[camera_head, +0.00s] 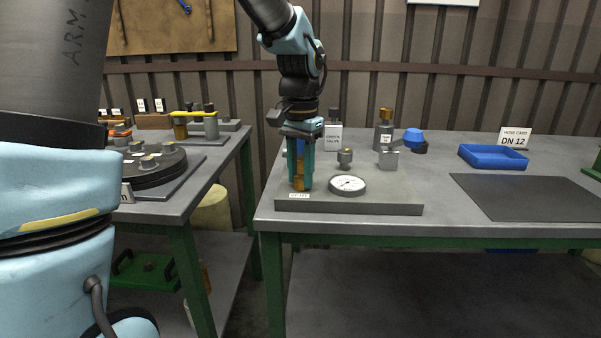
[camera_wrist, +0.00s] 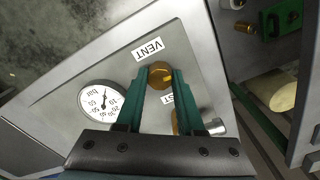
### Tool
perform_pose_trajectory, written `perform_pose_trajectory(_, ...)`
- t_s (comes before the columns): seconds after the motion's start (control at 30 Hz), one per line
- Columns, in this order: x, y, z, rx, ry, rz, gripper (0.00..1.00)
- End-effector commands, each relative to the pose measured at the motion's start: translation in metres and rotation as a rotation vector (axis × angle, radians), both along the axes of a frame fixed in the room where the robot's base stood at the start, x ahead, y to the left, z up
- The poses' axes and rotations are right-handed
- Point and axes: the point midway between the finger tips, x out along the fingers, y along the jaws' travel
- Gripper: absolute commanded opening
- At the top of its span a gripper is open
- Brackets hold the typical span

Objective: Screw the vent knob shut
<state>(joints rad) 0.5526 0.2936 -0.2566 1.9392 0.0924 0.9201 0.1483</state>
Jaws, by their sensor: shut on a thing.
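The brass vent knob (camera_wrist: 160,75) sits on the grey plate, just beside the white VENT label (camera_wrist: 148,49). My gripper (camera_wrist: 159,78) points down at the plate with its green fingertips on either side of the knob, shut on it. In the head view my gripper (camera_head: 300,180) stands over the left end of the grey base plate (camera_head: 385,208). Brass shows between the fingers there, but the knob's seat is hidden, so I cannot tell how deep it sits.
A round pressure gauge (camera_head: 347,185) lies right of my gripper, and a small grey fitting (camera_head: 345,158) stands behind it. A metal block (camera_head: 388,158), a brass-topped cylinder (camera_head: 384,130) and a blue tray (camera_head: 493,156) are further right. A dark mat (camera_head: 530,196) lies bare.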

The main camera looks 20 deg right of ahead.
Motion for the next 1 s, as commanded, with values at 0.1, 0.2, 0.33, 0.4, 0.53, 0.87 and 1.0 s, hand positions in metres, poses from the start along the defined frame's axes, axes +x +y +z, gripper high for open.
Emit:
perform_pose_trajectory(0.1,0.0001,0.0000,0.0002,0.000,0.000,0.000,0.00)
perform_pose_trajectory(0.2,0.0001,0.0000,0.0002,0.000,0.000,0.000,0.00)
perform_pose_trajectory(0.33,0.0001,0.0000,0.0003,0.000,0.000,0.000,0.00)
perform_pose_trajectory(0.4,0.0001,0.0000,0.0006,0.000,0.000,-0.004,0.00)
perform_pose_trajectory(0.53,0.0001,0.0000,0.0015,0.000,0.000,-0.027,0.00)
perform_pose_trajectory(0.87,-0.0003,-0.0002,0.0042,0.001,0.001,-0.218,0.00)
perform_pose_trajectory(1.0,-0.0001,0.0000,0.0048,0.000,0.001,-0.345,0.00)
